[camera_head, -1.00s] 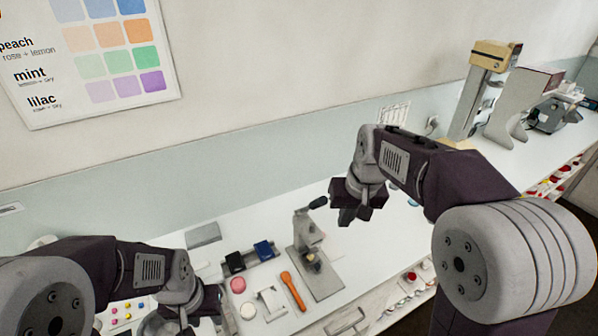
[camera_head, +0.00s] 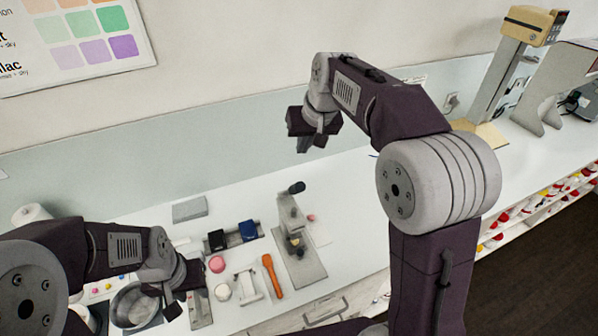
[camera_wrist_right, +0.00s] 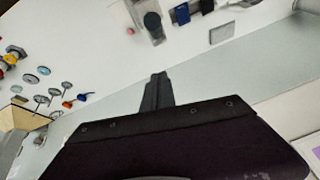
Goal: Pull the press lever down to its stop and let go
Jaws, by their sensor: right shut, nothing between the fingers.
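The press (camera_head: 289,226) is a grey metal stand on a flat base plate, on the white counter. Its lever ends in a dark knob (camera_head: 297,187) at the top of the press. The press also shows at the top of the right wrist view, with its round dark knob (camera_wrist_right: 152,20). My right gripper (camera_head: 305,144) is shut and empty, raised behind the press and apart from the knob. Its shut fingers show in the right wrist view (camera_wrist_right: 158,88). My left gripper (camera_head: 173,302) hangs low at the left near a metal bowl; its finger gap is unclear.
An orange-handled tool (camera_head: 272,276), a pink round item (camera_head: 217,264) and a white stand (camera_head: 248,285) lie left of the press. A dark blue block (camera_head: 248,230) and a grey pad (camera_head: 189,208) are farther back. The counter right of the press is mostly clear.

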